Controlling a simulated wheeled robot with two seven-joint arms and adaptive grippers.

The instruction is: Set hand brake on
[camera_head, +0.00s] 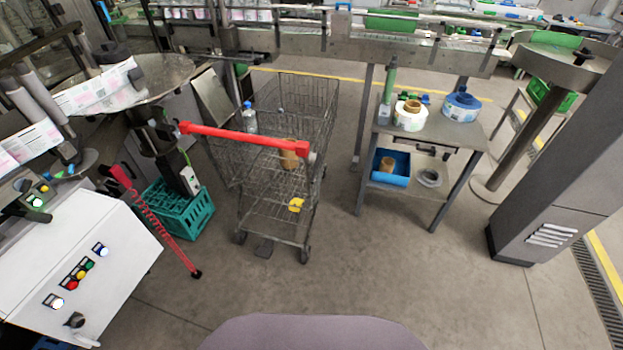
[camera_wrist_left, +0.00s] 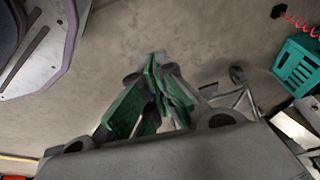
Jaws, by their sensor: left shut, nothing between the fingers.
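I cannot make out for certain a part that is the hand brake in either view. In the head view a reel plate (camera_head: 150,80) stands at the left, and a second round plate (camera_head: 553,66) with a black knob (camera_head: 581,57) stands at the right. My left gripper (camera_wrist_left: 158,62) shows only in the left wrist view, with its green-padded fingers together and nothing between them, above bare floor. Neither gripper shows in the head view, and my right gripper is in neither view.
A shopping cart (camera_head: 272,188) with a red handle stands in the middle. A white control panel (camera_head: 85,262) and a teal crate (camera_head: 178,212) are at the left; the crate also shows in the left wrist view (camera_wrist_left: 298,72). A trolley table (camera_head: 465,131) stands right. The front floor is clear.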

